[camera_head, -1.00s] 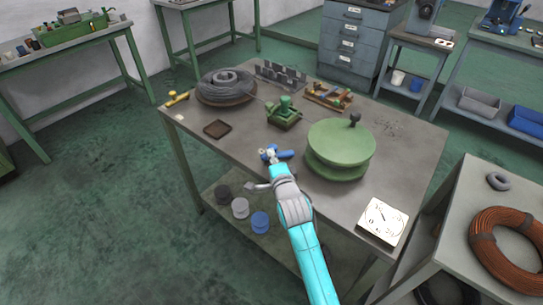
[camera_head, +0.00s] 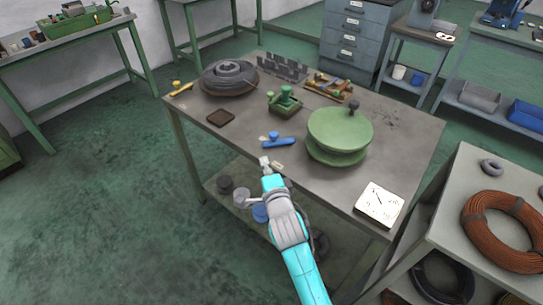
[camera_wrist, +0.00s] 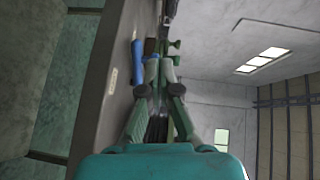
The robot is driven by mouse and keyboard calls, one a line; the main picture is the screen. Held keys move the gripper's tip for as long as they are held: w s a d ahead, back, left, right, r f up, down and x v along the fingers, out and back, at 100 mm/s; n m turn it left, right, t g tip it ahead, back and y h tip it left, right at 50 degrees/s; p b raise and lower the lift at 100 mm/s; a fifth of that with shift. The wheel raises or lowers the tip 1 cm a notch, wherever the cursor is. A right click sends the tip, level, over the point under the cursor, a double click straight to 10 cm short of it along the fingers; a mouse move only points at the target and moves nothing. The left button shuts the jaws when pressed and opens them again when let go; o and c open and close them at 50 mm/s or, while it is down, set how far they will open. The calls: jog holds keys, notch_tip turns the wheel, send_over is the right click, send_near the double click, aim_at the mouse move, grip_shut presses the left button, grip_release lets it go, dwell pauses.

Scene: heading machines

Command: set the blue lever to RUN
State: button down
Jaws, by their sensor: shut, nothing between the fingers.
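The blue lever (camera_head: 279,142) sits on the front part of the grey workbench, left of the green double disc. Its bar lies roughly left to right, with a rounded blue hub on top. A small pale label (camera_head: 277,166) lies in front of it, its writing too small to read. My gripper (camera_head: 265,161) is shut and empty at the bench's front edge, nearer than the lever and apart from it. In the wrist view the lever (camera_wrist: 138,62) shows left of my fingertips (camera_wrist: 160,66). I cannot read which setting the lever is at.
The green double disc (camera_head: 340,131) stands right of the lever. Behind are a green fixture (camera_head: 285,103) and a coil of wire (camera_head: 229,76). A dark tray (camera_head: 221,117) lies left. A white dial plate (camera_head: 379,204) lies at the front right corner.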

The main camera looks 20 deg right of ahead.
jog(key=shift+s+a+r, duration=0.1)
jog(key=shift+s+a, duration=0.55)
jog(key=shift+s, duration=0.1)
jog(key=s+d+f+n, duration=0.2)
jog(key=s+f+n, duration=0.15)
jog(key=s, duration=0.55)
jog(key=s+d+f+n+g, duration=0.1)
jog(key=s+f+n, duration=0.25)
jog(key=s, duration=0.45)
jog(key=s+d+f+n, duration=0.2)
jog(key=s+f, duration=0.2)
jog(key=s, duration=0.5)
jog(key=s+d+r+n, duration=0.1)
jog(key=s+r+n, duration=0.2)
jog(key=s, duration=0.8)
jog(key=s+d+r+n+g, duration=0.1)
jog(key=s+r+n, duration=0.3)
jog(key=s, duration=0.7)
jog(key=shift+s+d+n, duration=0.25)
jog(key=shift+d+n, duration=0.1)
jog(key=shift+n, duration=0.05)
